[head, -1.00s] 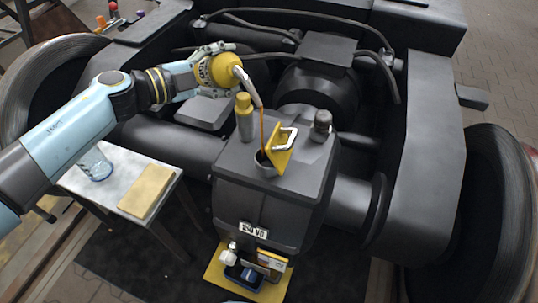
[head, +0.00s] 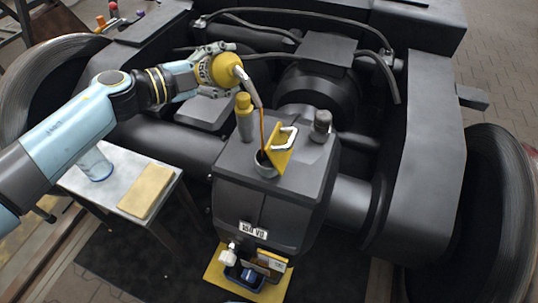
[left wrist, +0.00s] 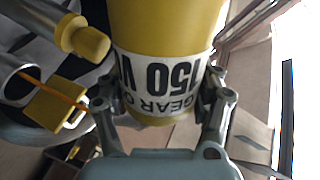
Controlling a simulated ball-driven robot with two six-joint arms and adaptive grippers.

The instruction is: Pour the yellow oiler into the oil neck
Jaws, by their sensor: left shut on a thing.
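My left gripper (head: 208,68) is shut on the yellow oiler (head: 227,68), which is tilted with its pale spout pointing down to the right. A thin brown-orange stream of oil (head: 262,125) runs from the spout down to the oil neck (head: 265,165), a round opening on the dark gearbox. The neck's yellow flap (head: 281,152) stands open beside it. In the left wrist view the oiler (left wrist: 165,30) fills the jaws and its label reads GEAR O and 150 V; the stream also crosses toward the neck there. My right gripper is not in view.
A yellow-capped post (head: 244,117) and a dark knob (head: 321,125) rise from the gearbox (head: 235,185) near the neck. A yellow mat (head: 218,277) with small items lies below.

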